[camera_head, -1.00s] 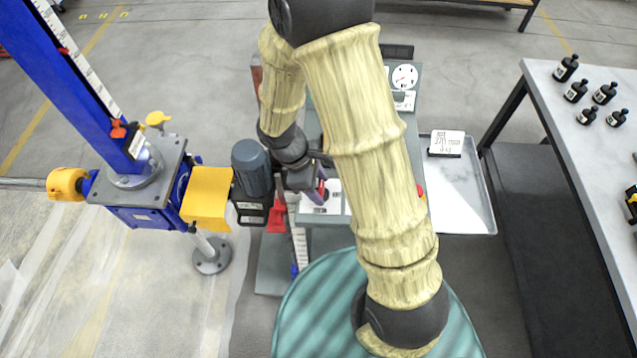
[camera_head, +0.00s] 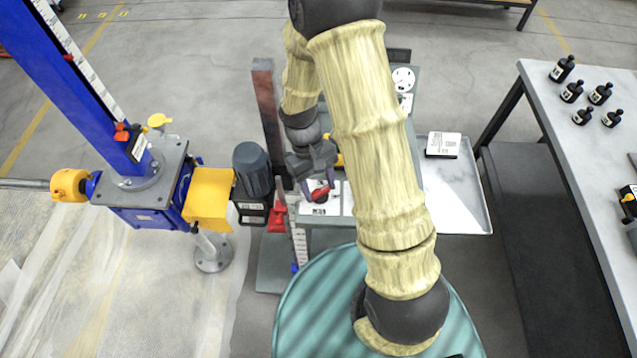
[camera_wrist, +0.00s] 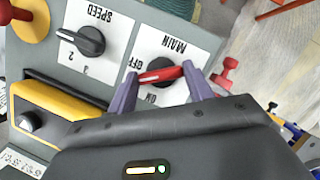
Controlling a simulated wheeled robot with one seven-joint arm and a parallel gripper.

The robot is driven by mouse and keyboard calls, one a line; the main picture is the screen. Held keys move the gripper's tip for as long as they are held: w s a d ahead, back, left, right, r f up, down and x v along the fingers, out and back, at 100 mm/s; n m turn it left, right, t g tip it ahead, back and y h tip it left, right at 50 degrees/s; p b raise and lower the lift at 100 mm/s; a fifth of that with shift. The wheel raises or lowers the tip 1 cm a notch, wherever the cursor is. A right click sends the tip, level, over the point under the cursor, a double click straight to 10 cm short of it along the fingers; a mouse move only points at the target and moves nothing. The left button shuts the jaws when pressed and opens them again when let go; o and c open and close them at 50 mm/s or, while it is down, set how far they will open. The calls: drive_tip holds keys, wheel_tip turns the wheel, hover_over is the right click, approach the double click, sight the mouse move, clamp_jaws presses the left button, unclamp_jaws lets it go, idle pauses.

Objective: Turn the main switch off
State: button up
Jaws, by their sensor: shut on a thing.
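The main switch (camera_wrist: 163,74) is a red bar handle on a black hub, on a white plate lettered MAIN, OFF and ON. In the wrist view my gripper (camera_wrist: 160,88) has its two purple fingers at the two ends of the red handle, shut on it. The handle's white-marked end points toward the OFF lettering; I cannot tell whether it lines up exactly. In the head view my gripper (camera_head: 318,190) reaches down over the panel, and the red handle (camera_head: 321,194) shows between the fingers.
A black SPEED knob (camera_wrist: 91,40), a yellow box (camera_wrist: 55,108) and a red-and-yellow button (camera_wrist: 30,18) sit on the same panel. A blue screw jack (camera_head: 145,205) with a grey motor (camera_head: 252,170) stands to the left. A metal tray (camera_head: 460,205) lies to the right.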

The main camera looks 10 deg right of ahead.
drive_tip(key=m+y, duration=0.1)
drive_tip(key=m, duration=0.2)
drive_tip(key=m+y, duration=0.1)
drive_tip(key=m, duration=0.3)
drive_tip(key=shift+d+y, duration=0.2)
drive_tip(key=shift+y, duration=0.2)
drive_tip(key=o, duration=1)
